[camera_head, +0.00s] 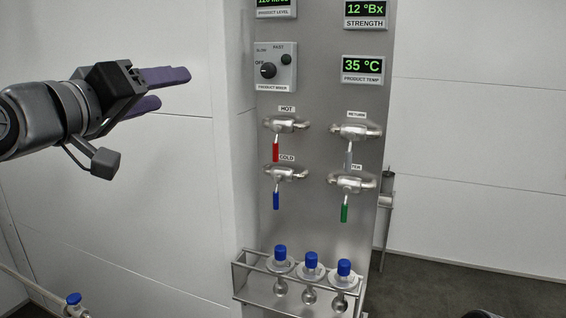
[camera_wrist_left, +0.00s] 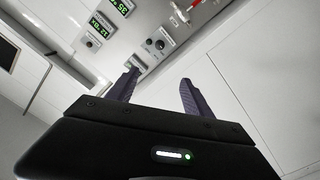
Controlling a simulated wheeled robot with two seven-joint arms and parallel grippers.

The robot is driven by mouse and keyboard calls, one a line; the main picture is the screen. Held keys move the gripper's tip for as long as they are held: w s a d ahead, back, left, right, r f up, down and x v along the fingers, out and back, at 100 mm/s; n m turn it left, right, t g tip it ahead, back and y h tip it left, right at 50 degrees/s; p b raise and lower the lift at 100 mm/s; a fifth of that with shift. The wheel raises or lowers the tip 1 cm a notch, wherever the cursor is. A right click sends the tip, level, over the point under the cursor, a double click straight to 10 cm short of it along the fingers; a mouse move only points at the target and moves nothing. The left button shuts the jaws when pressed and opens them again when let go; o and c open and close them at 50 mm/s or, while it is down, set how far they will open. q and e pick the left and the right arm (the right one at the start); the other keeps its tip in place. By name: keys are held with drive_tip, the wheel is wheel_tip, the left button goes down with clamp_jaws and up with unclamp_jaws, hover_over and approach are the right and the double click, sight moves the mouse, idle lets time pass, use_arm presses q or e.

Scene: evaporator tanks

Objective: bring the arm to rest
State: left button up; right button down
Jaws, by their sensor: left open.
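My left arm comes in from the left in the head view, and its gripper (camera_head: 168,89) is held in the air at the upper left, in front of the white wall. Its two purple fingers point right toward the panel and are apart, with nothing between them. The left wrist view also shows the open fingers (camera_wrist_left: 160,90), with the wall and part of the panel beyond them. The gripper touches nothing. My right gripper is not seen; a small dark shape at the bottom right edge of the head view is too cut off to identify.
A steel panel (camera_head: 325,90) carries displays, a mixer knob (camera_head: 268,70), and valves with red (camera_head: 276,151), blue (camera_head: 276,200), grey (camera_head: 348,159) and green (camera_head: 344,213) handles. Space around the left gripper is clear.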

use_arm(q)
drive_tip(key=w+d+f+m+g+y, duration=0.1)
drive_tip(key=w+d+f, duration=0.3)
drive_tip(key=f, duration=0.6)
drive_tip(key=w+d+f, duration=0.3)
drive_tip(key=w+f, duration=0.2)
drive_tip(key=f, duration=0.5)
drive_tip(key=d+f+m+g+y, duration=0.1)
drive_tip(key=d+f+g, duration=0.1)
drive_tip(key=f, duration=1.1)
drive_tip(key=d+f+g, duration=0.1)
drive_tip(key=f+g, duration=0.2)
drive_tip(key=f, duration=1.1)
drive_tip(key=s+f+g, duration=0.2)
drive_tip(key=s+f, duration=0.5)
drive_tip(key=f, duration=0.5)
drive_tip(key=s+f+g, duration=0.3)
drive_tip(key=s+f, duration=0.3)
drive_tip(key=f, duration=0.6)
drive_tip(key=s+f+g, duration=0.2)
drive_tip(key=s+f, duration=0.5)
drive_tip(key=s, duration=0.3)
drive_tip(key=s+f+n+g, duration=0.1)
drive_tip(key=s+f+g, duration=0.2)
drive_tip(key=s+f, duration=0.4)
drive_tip(key=s, duration=0.3)
drive_tip(key=shift+s+d+y, duration=0.3)
